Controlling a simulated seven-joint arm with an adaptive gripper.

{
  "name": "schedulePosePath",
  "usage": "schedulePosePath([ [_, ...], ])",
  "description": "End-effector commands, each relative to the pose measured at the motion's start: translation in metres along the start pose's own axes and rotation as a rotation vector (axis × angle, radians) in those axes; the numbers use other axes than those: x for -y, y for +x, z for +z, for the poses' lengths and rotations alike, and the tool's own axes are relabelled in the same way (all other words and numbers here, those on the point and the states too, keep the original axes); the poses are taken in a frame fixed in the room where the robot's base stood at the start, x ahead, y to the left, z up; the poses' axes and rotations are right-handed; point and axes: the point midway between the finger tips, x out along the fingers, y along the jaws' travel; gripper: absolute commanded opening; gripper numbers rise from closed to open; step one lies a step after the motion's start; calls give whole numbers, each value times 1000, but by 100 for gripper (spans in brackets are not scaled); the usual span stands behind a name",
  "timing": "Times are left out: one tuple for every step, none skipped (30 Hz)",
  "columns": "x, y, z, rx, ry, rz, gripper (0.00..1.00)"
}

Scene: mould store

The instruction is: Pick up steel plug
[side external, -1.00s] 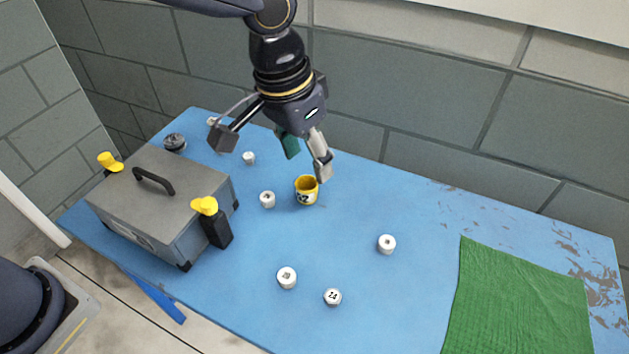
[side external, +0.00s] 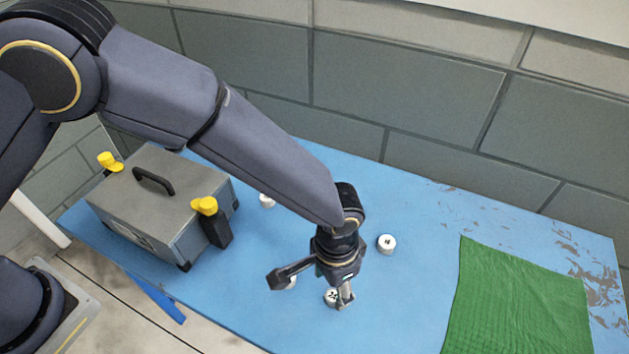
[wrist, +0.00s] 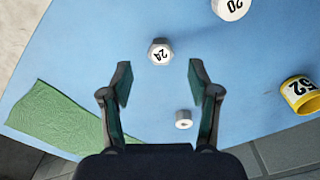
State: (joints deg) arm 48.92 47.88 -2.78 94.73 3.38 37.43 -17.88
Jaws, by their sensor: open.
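A pale, faceted plug numbered 24 stands on the blue table in the wrist view (wrist: 160,51), ahead of and between my fingertips; it looks like the steel plug, though the metal is hard to confirm. In the side view this plug (side external: 331,297) is partly covered by my finger. My gripper (side external: 315,287) is open and empty, pointing down above it. Both fingers of my gripper (wrist: 158,78) show spread apart in the wrist view, with the plug not between the pads.
A holed white piece (wrist: 183,119) stands nearer my palm. A green cloth (side external: 520,300) lies right of my gripper, a grey toolbox (side external: 165,200) left.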

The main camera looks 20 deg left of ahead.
Motion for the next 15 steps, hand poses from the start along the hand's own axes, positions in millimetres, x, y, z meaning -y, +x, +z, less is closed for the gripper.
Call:
schedulePosePath([
  [0,4,0,1,0,-1,61],
  [0,7,0,2,0,-1,61],
  [0,12,-1,3,0,-1,61],
  [1,17,-2,3,0,-1,61],
  [1,23,-3,3,0,-1,61],
  [1,30,-4,4,0,-2,61],
  [1,34,-4,4,0,-2,61],
  [1,38,-5,3,0,-1,61],
  [1,44,-5,2,0,-1,61],
  [1,47,-5,2,0,-1,61],
  [1,49,-5,2,0,-1,61],
  [1,51,-5,1,0,-1,61],
  [1,52,-5,1,0,-1,61],
  [1,53,-5,1,0,-1,61],
  [1,53,-5,0,0,-1,61],
])
